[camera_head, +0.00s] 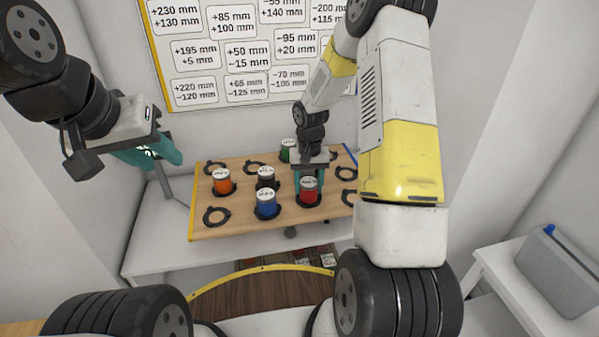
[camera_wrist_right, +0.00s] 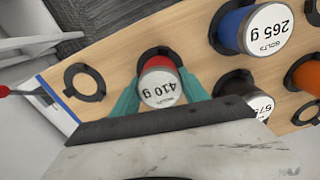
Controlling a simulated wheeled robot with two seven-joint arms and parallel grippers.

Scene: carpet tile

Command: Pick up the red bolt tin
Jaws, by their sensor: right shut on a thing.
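The red bolt tin (camera_head: 309,190) stands upright at its black ring on the wooden board (camera_head: 240,227), right of the blue tin. In the right wrist view the red tin (camera_wrist_right: 160,88), its white lid marked 410 g, sits between the teal fingers. My right gripper (camera_head: 308,181) is shut on the red tin; its fingers (camera_wrist_right: 160,95) touch both sides. The tin's lower part is partly hidden in the wrist view. My left gripper (camera_head: 150,153) is far from the board at the upper left, its teal fingers seen from the side, so its opening is unclear.
A blue tin (camera_head: 267,205), black tin (camera_head: 266,177), orange tin (camera_head: 222,182) and green tin (camera_head: 287,151) stand on the board near the red one. Several black rings are empty, one at the front left (camera_head: 216,216). A grey bin (camera_head: 557,270) stands at the far right.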

